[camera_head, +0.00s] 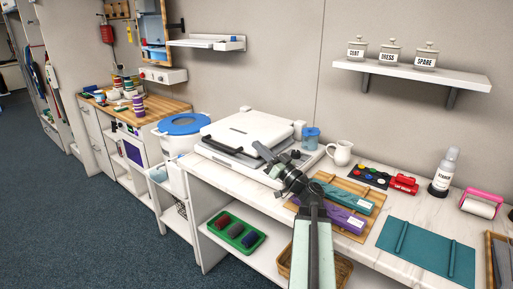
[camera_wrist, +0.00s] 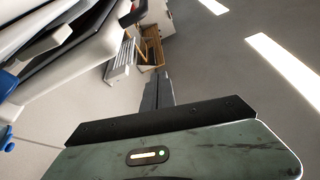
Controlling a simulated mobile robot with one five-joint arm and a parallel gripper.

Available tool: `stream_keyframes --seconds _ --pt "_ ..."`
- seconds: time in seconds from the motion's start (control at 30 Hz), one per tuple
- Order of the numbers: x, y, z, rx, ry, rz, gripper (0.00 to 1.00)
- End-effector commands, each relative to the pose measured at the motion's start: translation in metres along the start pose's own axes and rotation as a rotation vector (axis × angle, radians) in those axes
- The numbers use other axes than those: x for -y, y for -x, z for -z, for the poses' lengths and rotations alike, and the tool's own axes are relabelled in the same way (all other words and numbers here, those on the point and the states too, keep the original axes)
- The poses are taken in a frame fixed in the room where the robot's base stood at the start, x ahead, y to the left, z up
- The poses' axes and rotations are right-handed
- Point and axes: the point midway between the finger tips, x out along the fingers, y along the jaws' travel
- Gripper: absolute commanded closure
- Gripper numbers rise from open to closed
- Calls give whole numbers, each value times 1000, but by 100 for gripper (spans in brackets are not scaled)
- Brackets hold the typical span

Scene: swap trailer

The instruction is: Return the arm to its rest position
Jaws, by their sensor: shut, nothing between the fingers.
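My gripper (camera_wrist: 158,76) shows in the wrist view with its two dark fingers together and nothing between them. In the head view my arm rises from the bottom and bends at an elbow over the worktop's front part. Its dark end (camera_head: 263,152) lies in front of the white press (camera_head: 245,130). The small fingertips are hard to make out against it, and I cannot tell whether they touch it. In the wrist view, pale and dark slabs (camera_wrist: 60,45) fill the upper left, apart from the fingers.
The marble worktop (camera_head: 360,243) holds a wooden board (camera_head: 297,201) with teal and purple rolls, a teal mat (camera_head: 425,252), a white jug (camera_head: 341,152) and a bottle (camera_head: 444,170). A wall shelf (camera_head: 415,74) carries labelled jars. A green tray (camera_head: 235,233) sits below. Blue floor is clear at left.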

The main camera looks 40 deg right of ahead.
Motion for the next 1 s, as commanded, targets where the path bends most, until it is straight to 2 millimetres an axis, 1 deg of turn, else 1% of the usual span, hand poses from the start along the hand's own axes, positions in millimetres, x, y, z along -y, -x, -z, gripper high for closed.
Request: stream_keyframes --seconds 0.23,0.3,0.37,0.47,0.5,0.57,0.6,0.67,0.7,0.73,0.77,0.8,0.87,0.9,0.97,1.0 --pt "0 0 1 0 0 -1 100" --pt "3 -2 -1 1 -2 5 100" --pt "12 -10 -6 5 -9 22 100" --pt "45 -37 -25 19 -34 83 100" --pt "66 -52 -36 27 -49 120 100" --pt "106 -76 -56 48 -72 186 100" --pt "134 -90 -74 79 -73 231 100" --pt "176 -105 -103 143 -57 302 100" --pt "204 -112 -124 193 -42 353 100" --pt "226 -115 -139 234 -35 393 100" --pt "247 -117 -156 279 -28 432 100" --pt "275 -117 -178 344 -22 484 100" --pt "316 -112 -211 453 -15 562 100" --pt "342 -105 -234 536 -11 611 100" --pt "379 -89 -269 676 -4 677 100" --pt "400 -74 -293 786 3 712 100"
